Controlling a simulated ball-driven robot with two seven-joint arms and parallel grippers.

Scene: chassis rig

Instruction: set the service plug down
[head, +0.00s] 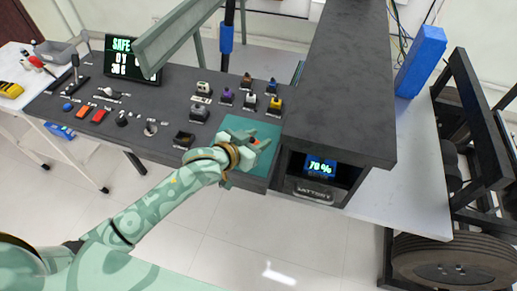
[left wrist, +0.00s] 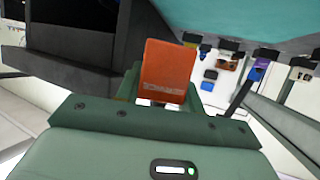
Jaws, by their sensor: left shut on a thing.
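The orange-red service plug (left wrist: 168,70) stands up between the fingers of my left gripper in the left wrist view. In the head view only a small red part of the plug (head: 253,141) shows; the fingers hide the rest. My left gripper (head: 255,150) is shut on the plug, over the teal mat (head: 236,124) at the right end of the dark console. The mat also shows in the left wrist view (left wrist: 240,14). I cannot tell whether the plug touches the mat. My right gripper is not in view.
Several small connectors, such as a purple one (head: 227,97), stand behind and left of the mat. A raised dark block (head: 345,100) with a battery display (head: 321,166) borders it on the right. Switches and a screen (head: 130,62) are further left.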

